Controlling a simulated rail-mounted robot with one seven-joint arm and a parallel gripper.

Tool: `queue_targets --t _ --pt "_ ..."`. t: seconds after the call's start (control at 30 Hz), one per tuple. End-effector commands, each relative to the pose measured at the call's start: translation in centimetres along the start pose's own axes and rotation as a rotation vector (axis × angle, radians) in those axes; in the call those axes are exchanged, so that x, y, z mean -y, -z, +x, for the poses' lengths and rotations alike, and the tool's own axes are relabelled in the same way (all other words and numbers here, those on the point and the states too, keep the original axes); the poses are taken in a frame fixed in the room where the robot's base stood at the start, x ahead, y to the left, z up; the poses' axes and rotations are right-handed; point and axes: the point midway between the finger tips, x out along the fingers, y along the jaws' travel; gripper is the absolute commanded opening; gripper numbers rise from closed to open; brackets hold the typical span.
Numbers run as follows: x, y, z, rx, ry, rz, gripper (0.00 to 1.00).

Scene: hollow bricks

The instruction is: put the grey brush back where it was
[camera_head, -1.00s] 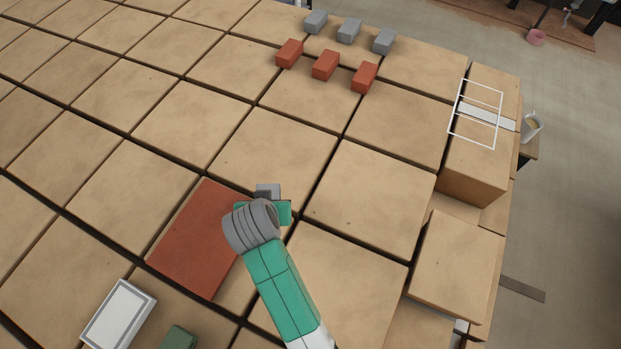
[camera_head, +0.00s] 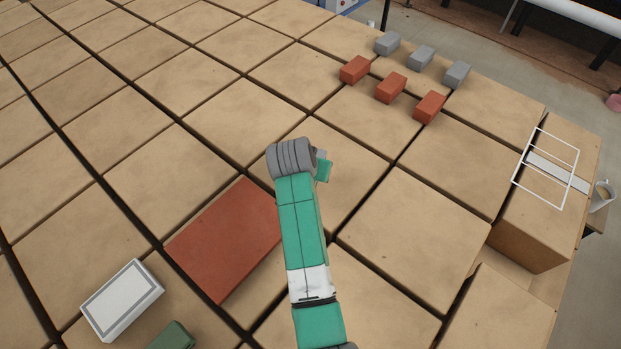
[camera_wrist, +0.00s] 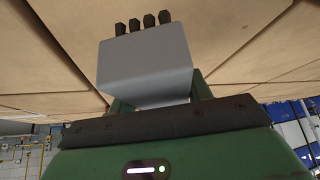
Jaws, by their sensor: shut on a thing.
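The grey brush (camera_wrist: 145,65) fills the middle of the wrist view: a smooth grey block with several short dark tufts along its far edge. My gripper (camera_wrist: 158,92) is shut on it, with green fingers on both sides. In the head view my gripper (camera_head: 321,167) is over the tan blocks, beyond the upper right corner of the red board. Only a small grey piece of the brush (camera_head: 320,154) shows there, the rest hidden behind my wrist. I cannot tell how high it is held.
The red board (camera_head: 225,240) lies left of my arm. A white box (camera_head: 122,300) and a green block (camera_head: 172,338) are at lower left. Red bricks (camera_head: 391,88) and grey bricks (camera_head: 421,58) stand in rows at the back. A white outline (camera_head: 545,168) and a mug (camera_head: 602,195) are at right.

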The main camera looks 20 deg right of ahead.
Motion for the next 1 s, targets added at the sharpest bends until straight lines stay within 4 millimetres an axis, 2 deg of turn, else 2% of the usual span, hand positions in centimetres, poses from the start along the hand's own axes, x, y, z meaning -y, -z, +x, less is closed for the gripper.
queue_targets --t 0.17,0.4,0.73,0.77,0.8,0.87,1.0 --pt "0.1 0.1 0.4 0.0 0.0 0.0 0.2" --pt "0.1 -1.8 3.2 0.001 -0.001 0.0 0.2" --pt "0.1 -2.0 3.4 0.0 0.0 0.0 0.2" --pt "0.1 -1.9 3.4 0.0 0.0 0.0 0.55" --pt "0.1 -1.9 3.3 0.0 0.0 0.0 0.63" --pt "0.1 -1.9 3.3 0.0 0.0 0.0 0.71" --pt "0.1 -1.9 3.3 0.0 0.0 0.0 0.71"
